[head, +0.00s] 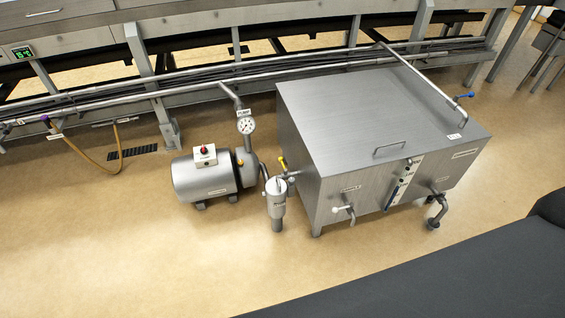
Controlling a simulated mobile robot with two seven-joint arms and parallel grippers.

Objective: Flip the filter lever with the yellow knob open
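The filter (275,200) is a small upright steel canister standing between the pump and the big steel tank. A small lever with a yellow knob (282,162) sticks up just above and to the right of the filter, close to the tank's left side. The lever looks roughly upright, leaning a little to the left. It is too small to tell its exact setting. Neither of my grippers is in the head view.
A steel tank (380,125) with a lid handle stands right of the filter. A pump (205,175) with a red button and a gauge (246,126) stand left. Pipes run along the back. The tan floor (190,260) in front is clear. A dark surface fills the lower right.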

